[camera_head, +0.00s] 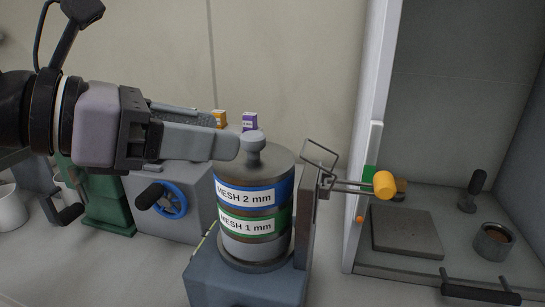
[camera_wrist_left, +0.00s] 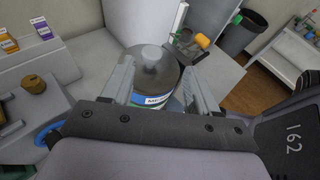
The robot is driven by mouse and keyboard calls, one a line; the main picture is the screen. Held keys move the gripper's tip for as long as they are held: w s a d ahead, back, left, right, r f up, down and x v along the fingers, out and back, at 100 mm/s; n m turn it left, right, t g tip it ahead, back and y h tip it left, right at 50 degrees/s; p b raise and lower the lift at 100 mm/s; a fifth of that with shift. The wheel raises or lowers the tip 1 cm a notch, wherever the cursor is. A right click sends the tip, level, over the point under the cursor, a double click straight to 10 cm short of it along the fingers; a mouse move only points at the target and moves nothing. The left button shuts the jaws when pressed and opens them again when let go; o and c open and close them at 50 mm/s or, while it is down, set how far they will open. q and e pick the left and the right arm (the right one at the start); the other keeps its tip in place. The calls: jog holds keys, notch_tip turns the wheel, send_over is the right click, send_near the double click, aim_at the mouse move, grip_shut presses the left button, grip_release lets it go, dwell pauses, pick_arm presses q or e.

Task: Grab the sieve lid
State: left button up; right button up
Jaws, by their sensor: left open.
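The sieve lid (camera_head: 270,162) is a grey metal disc with a round knob (camera_head: 253,142) on top. It sits on a stack of sieves with a blue "MESH 2 mm" label (camera_head: 247,197) and a green "MESH 1 mm" label (camera_head: 247,226). My left gripper (camera_head: 236,140) is open, its fingertips close beside the knob in the head view. In the left wrist view, the lid (camera_wrist_left: 148,76) and its knob (camera_wrist_left: 152,55) show between the two spread fingers. I cannot tell whether a finger touches the knob. My right gripper is not in view.
The stack stands on a blue-grey base (camera_head: 245,286). A clamp with a yellow-orange handle (camera_head: 385,184) stands close on its right. A machine with a blue handwheel (camera_head: 172,202) is on the left. An open cabinet at right holds a flat plate (camera_head: 406,230) and a cup (camera_head: 494,242).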

aim_at(252, 134)
pick_arm(q)
jog(key=shift+w+d+f, duration=0.1)
jog(key=shift+w+d, duration=0.25)
jog(key=shift+d, duration=0.05)
jog(key=x, duration=0.3)
jog(key=p+x, duration=0.1)
jog(key=x, duration=0.2)
jog(key=shift+w+a+f+p, duration=0.15)
jog(key=shift+w+a+p, duration=0.1)
jog(key=shift+w+p, duration=0.1)
grip_shut()
